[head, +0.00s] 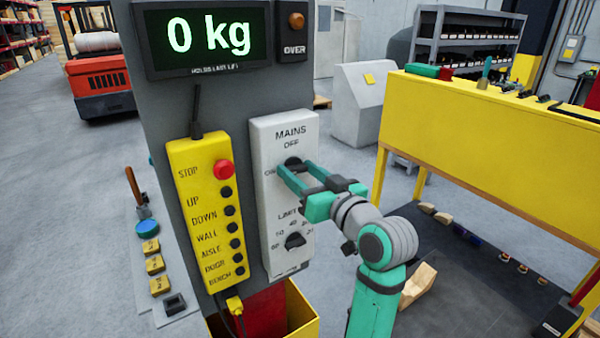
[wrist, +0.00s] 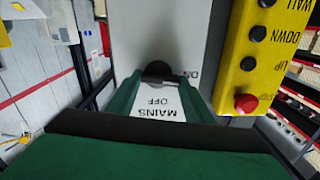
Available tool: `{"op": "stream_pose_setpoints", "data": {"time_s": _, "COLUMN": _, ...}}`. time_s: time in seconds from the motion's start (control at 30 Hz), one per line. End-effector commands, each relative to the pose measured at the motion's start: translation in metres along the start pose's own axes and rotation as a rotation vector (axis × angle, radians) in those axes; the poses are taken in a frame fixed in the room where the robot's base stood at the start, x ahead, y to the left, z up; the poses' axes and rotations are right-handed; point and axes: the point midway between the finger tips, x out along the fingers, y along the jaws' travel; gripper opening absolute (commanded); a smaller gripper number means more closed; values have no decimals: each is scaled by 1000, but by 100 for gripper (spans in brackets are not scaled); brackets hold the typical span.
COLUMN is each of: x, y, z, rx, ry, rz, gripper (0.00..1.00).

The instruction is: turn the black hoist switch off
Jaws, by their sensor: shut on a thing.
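The black hoist switch (head: 293,162) is a round rotary knob on the upper part of a white panel (head: 268,215) marked MAINS. OFF is printed above the knob and ON to its left. My gripper (head: 298,170) reaches in from the right, with its green fingers on either side of the knob. In the wrist view the knob (wrist: 158,70) appears upside down between the fingertips (wrist: 160,80), and the gripper is shut on it. The fingers partly cover the knob, so its exact pointing direction is hard to tell.
A second black knob (head: 295,240), marked LIMIT, sits lower on the panel. A yellow pendant (head: 207,215) with a red STOP button (head: 223,169) hangs just left. A display (head: 207,36) above reads 0 kg. A yellow workbench (head: 480,125) stands to the right.

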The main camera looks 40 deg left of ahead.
Motion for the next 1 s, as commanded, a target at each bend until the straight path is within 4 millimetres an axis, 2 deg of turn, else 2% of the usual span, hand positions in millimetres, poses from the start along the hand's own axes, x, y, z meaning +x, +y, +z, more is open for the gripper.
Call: {"op": "stream_pose_setpoints", "data": {"time_s": 1.0, "x": 0, "y": 4, "z": -1, "rx": 942, "ry": -3, "rz": 0, "gripper": 24}}
